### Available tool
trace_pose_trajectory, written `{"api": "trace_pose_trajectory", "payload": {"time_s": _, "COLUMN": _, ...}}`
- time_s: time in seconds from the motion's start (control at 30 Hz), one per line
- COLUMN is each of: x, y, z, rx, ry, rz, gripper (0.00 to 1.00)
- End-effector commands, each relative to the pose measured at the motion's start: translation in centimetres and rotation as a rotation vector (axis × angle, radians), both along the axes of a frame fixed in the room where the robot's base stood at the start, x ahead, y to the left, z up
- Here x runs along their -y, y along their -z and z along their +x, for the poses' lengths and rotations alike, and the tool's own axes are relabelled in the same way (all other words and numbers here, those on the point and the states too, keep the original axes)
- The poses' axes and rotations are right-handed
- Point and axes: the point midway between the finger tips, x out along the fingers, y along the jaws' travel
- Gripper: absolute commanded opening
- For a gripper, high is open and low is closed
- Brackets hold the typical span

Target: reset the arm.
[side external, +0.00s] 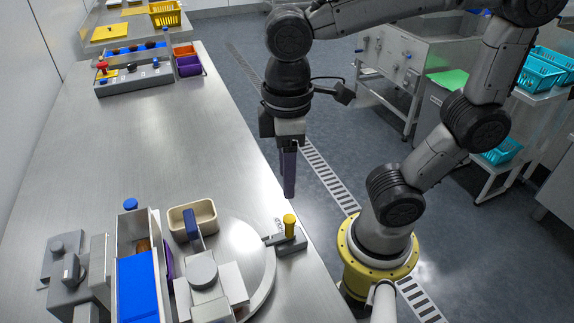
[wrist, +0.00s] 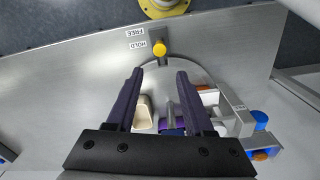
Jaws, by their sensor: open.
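My gripper (side external: 289,194) hangs with its purple fingers pointing down, raised near the bench's right edge in the side view. In the wrist view my gripper (wrist: 160,72) has its two fingers spread apart with nothing between them. A yellow knob (side external: 290,220) on a grey lever block stands below it by the round plate (side external: 262,254). In the wrist view the yellow knob (wrist: 159,48) is beyond the fingertips, level with the HOLD label (wrist: 136,46); the FREE label (wrist: 136,31) is farther off.
A beige bin (side external: 178,228) and a blue-fronted chute (side external: 138,287) crowd the near end of the metal bench (side external: 150,140). A button panel (side external: 133,80) and orange and purple bins (side external: 189,66) are at the far end. The bench's middle is clear.

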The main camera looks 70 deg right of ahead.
Motion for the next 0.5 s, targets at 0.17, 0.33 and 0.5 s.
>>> {"api": "trace_pose_trajectory", "payload": {"time_s": 0.17, "x": 0.0, "y": -1.04, "z": 0.0, "rx": 0.001, "ry": 0.0, "rz": 0.001, "gripper": 0.53}}
{"api": "trace_pose_trajectory", "payload": {"time_s": 0.33, "x": 0.0, "y": -1.1, "z": -0.03, "rx": -0.001, "ry": 0.0, "rz": -0.001, "gripper": 0.53}}
{"api": "trace_pose_trajectory", "payload": {"time_s": 0.5, "x": 0.01, "y": -1.07, "z": -0.02, "rx": -0.001, "ry": 0.0, "rz": -0.001, "gripper": 0.53}}
